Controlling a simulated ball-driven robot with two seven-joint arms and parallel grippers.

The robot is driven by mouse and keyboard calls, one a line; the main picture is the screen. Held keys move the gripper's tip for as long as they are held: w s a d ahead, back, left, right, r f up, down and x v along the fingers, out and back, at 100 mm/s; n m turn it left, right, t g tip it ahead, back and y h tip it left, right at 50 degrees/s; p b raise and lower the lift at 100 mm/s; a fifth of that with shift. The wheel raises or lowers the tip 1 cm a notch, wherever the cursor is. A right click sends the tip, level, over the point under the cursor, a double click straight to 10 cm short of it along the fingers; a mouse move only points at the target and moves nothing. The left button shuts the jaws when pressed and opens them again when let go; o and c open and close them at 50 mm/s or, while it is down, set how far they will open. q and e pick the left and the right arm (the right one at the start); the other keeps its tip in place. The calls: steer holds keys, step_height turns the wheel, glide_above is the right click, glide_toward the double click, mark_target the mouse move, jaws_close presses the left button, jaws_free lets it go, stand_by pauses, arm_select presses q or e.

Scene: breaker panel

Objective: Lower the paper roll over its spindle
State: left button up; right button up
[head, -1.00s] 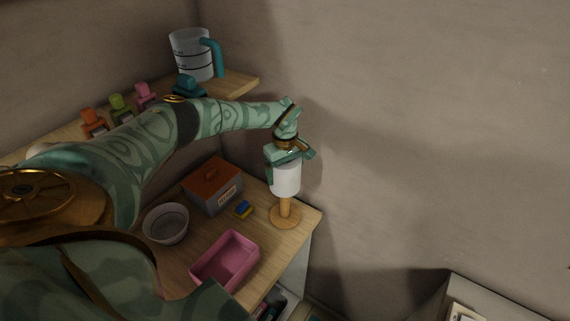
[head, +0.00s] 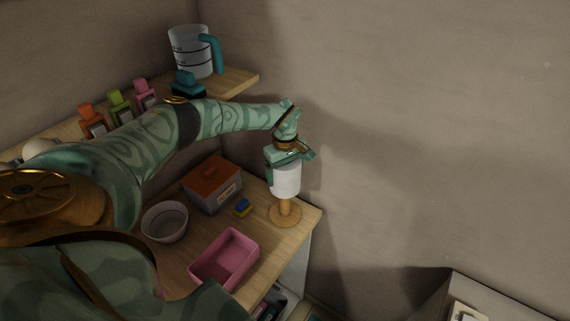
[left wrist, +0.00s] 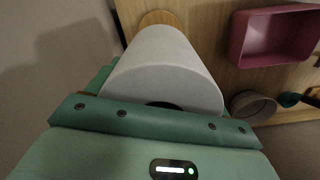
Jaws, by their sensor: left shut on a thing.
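The white paper roll (head: 286,181) is upright at the right end of the counter, above the round wooden base of its spindle (head: 285,215). The lower part of the wooden post shows between the roll and the base, so the roll is apart from the base. My left gripper (head: 287,160) is shut on the top of the roll from above. In the left wrist view the roll (left wrist: 170,65) fills the middle, with the spindle base (left wrist: 160,18) beyond it. How far the post reaches inside the roll is hidden. My right gripper is not in view.
A pink tray (head: 226,258), a bowl (head: 165,222), a grey box with a brown lid (head: 212,186) and a blue-yellow sponge (head: 243,208) stand left of the spindle. The wall is close behind.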

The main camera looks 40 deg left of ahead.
mark_target(285, 197)
arm_select(q)
steer(key=shift+f+b, duration=4.35)
steer(key=shift+f, duration=1.45)
steer(key=o, duration=1)
steer(key=shift+c, duration=0.2)
step_height(285, 197, up, 16)
steer(key=p, duration=0.2)
steer(key=shift+r, duration=0.15)
